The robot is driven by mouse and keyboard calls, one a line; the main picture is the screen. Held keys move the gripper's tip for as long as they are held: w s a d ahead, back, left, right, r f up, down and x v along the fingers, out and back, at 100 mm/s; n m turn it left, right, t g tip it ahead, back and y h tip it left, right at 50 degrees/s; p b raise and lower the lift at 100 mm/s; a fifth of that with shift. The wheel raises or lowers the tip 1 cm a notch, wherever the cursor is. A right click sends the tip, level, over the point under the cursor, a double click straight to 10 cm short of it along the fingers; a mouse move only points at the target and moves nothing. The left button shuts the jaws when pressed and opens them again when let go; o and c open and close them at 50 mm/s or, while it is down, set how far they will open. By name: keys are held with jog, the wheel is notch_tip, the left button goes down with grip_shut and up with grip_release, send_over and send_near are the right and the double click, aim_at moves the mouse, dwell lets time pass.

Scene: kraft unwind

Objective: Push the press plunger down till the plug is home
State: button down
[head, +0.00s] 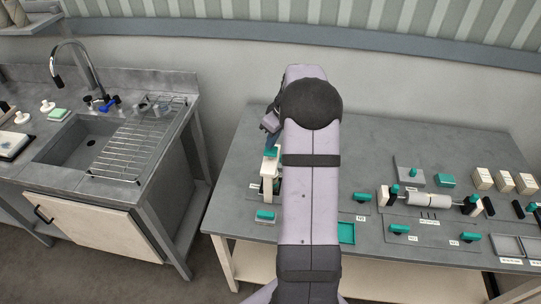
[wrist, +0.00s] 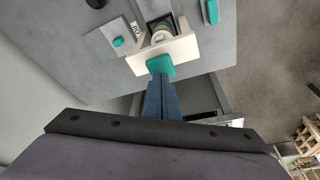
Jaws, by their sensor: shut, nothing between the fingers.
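The press (head: 267,186) is a cream frame on the grey bench, partly hidden behind my arm in the head view. It also shows in the wrist view (wrist: 183,49). Its green plunger cap (wrist: 160,65) is on top of the cream crossbar. My gripper (wrist: 160,78) has its dark blue fingers together and empty, with the tips at the plunger cap. In the head view my gripper (head: 271,148) is just above the cap. I cannot tell whether the tips touch it. A round pale part (wrist: 162,32) shows beneath the crossbar; the plug's seating cannot be made out.
A green block (head: 265,215) lies in front of the press. A green tray (head: 346,233) and a roller stand (head: 422,198) are to the right. A sink counter (head: 80,184) stands at left across a gap. The bench behind the press looks clear.

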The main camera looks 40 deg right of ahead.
aim_at(271, 151)
jog(key=shift+s+a+f+b, duration=0.1)
jog(key=shift+s+f+b, duration=0.05)
jog(key=shift+f+b, duration=1.6)
dwell(4.8)
jog(key=shift+r, duration=0.15)
jog(key=shift+r+p, duration=2.05)
jog(key=shift+r, duration=1.05)
